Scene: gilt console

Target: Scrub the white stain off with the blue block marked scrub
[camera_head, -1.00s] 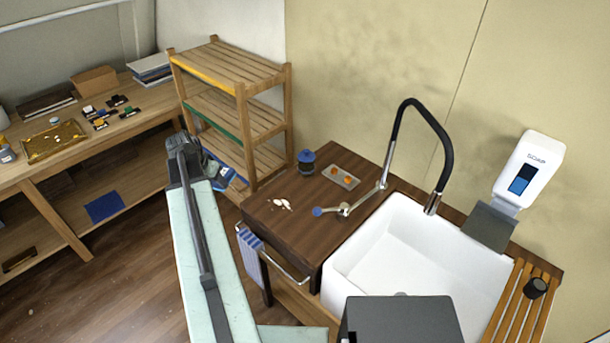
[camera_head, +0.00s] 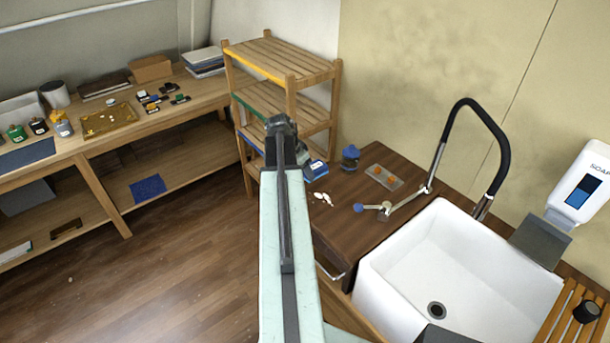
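The white stain (camera_head: 323,198) is a small group of pale blotches on the dark wooden counter (camera_head: 352,232), left of the sink. My gripper (camera_head: 304,154) is just beyond the stain, at the far end of my pale green arm, and is mostly hidden by the wrist. A blue block with a white marking (camera_head: 317,170) is at the gripper and moves with it, so the gripper appears shut on it. The block looks above the counter's back left corner, apart from the stain. Its lettering is too small to read.
A blue-lidded jar (camera_head: 350,158) and a tray with orange items (camera_head: 384,177) stand at the counter's back. A tap lever (camera_head: 385,208) and white sink (camera_head: 455,280) lie right. A wooden rack (camera_head: 285,58) stands behind; a cluttered bench (camera_head: 190,95) is left.

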